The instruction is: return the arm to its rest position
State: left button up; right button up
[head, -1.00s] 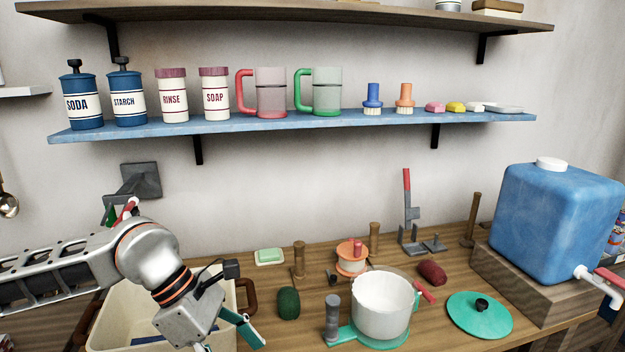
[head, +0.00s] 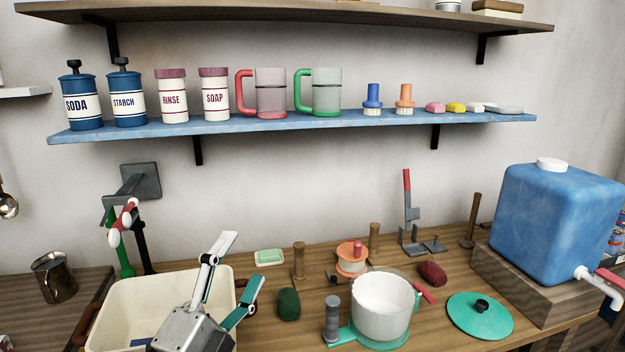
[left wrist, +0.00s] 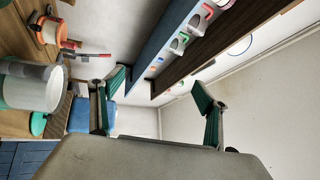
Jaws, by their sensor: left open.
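My left gripper (head: 239,277) is at the lower left of the head view, in front of the cream basin (head: 112,305) and the counter. Its two green-padded fingers are spread apart and point upward. Nothing is between them. The left wrist view also shows the open fingers (left wrist: 160,100), with wall and shelf undersides beyond. My right gripper is in neither view.
A white pot (head: 381,305) on a green base, a green lid (head: 480,315) and a blue water tank (head: 560,222) stand to the right. The blue shelf (head: 350,123) holds canisters and mugs. A green-and-red tap (head: 123,235) rises behind the basin. A metal jug (head: 54,277) stands at left.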

pick_arm(q)
jog(key=s+a+f+n+g+y, duration=0.25)
jog(key=a+f+n+y, duration=0.25)
jog(key=a+f, duration=0.3)
jog(key=s+a+f+n+g+y, duration=0.2)
jog(key=a+f+n+g+y, duration=0.15)
jog(key=a+f, duration=0.55)
jog(key=s+a+f+n+g+y, duration=0.2)
jog(key=s+a+f+g, duration=0.2)
jog(key=s+f, duration=0.4)
jog(key=s+a+f+n+g+y, duration=0.1)
jog(key=s+a+f+n+g, duration=0.15)
jog(key=s+f, duration=0.55)
jog(key=w+d+f+n+t+h, duration=0.2)
jog(key=d+f+h, duration=0.5)
jog(key=d+f, duration=0.6)
jog(key=shift+d+f+t, duration=0.25)
jog(key=shift+d+t, duration=0.1)
jog(key=shift+d, duration=0.9)
